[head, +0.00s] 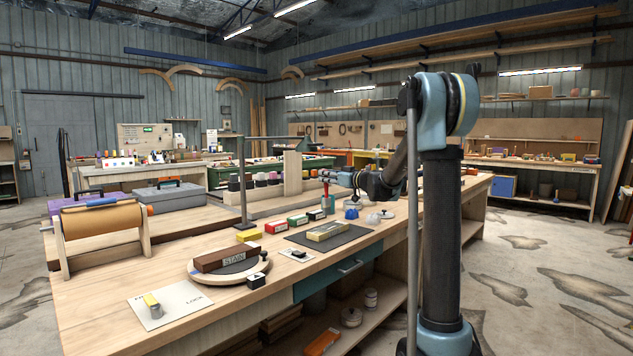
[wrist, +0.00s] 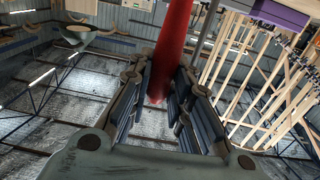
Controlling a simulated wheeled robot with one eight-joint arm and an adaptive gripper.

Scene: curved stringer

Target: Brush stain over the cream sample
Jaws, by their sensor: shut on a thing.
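A cream block (head: 327,231), which looks like the cream sample, lies on a dark mat (head: 352,237) on the workbench. My gripper (head: 328,179) is beyond the mat, above the bench, apart from the cream block. In the wrist view my gripper (wrist: 158,100) is shut on a red handle (wrist: 174,45), seemingly the brush. The red handle also shows small in the head view (head: 325,190), upright over a small greenish container (head: 327,204). Its lower end is hard to make out.
A roller stand (head: 100,232), a thin upright post (head: 242,185) and a small card (head: 297,255) are also on the bench (head: 110,290).

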